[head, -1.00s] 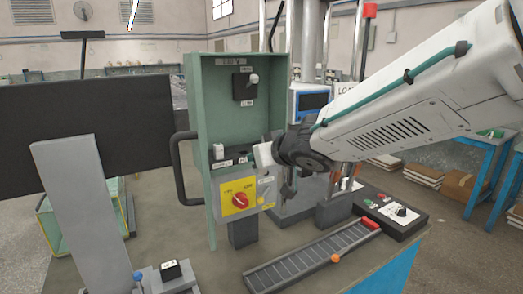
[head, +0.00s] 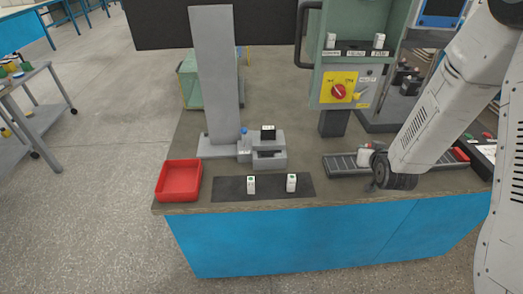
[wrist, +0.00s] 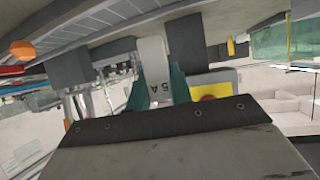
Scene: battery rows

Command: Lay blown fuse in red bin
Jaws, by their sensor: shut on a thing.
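My gripper (head: 367,170) is shut on a white fuse (head: 364,156) above the grey conveyor strip at the right of the bench. In the wrist view the fuse (wrist: 152,62) sits between the teal finger pads, and "5 A" shows on it. Whether it is blown cannot be seen. The red bin (head: 179,181) stands empty at the bench's front left corner, far to the left of my gripper.
Two white fuses (head: 251,184) (head: 291,182) stand on a black mat (head: 271,193). A grey device (head: 268,150) and a tall grey plate (head: 215,80) stand behind. The green cabinet (head: 313,75) holds two white fuses with a gap between. Bare bench separates bin and mat.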

